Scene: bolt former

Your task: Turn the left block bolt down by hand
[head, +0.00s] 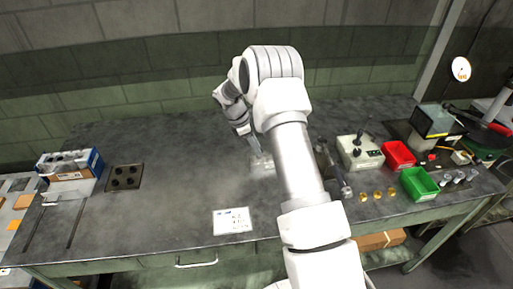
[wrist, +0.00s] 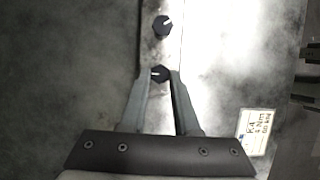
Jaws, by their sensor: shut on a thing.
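The metal block (wrist: 149,48) shows as a pale bar in the wrist view and carries two dark hex-headed bolts with white marks. My gripper (wrist: 159,79) has its fingers on either side of the lower bolt (wrist: 159,73) and is shut on its head. The other bolt (wrist: 162,26) stands free farther up the picture. In the head view my gripper (head: 257,152) points down at the pale block (head: 262,168) on the bench. My arm hides part of the area to the right, and the bolts are too small to make out there.
The bench (head: 170,190) is clear left of the block. A white card (head: 232,221) lies at the front. A dark plate with holes (head: 125,177) and a box (head: 70,165) stand left.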

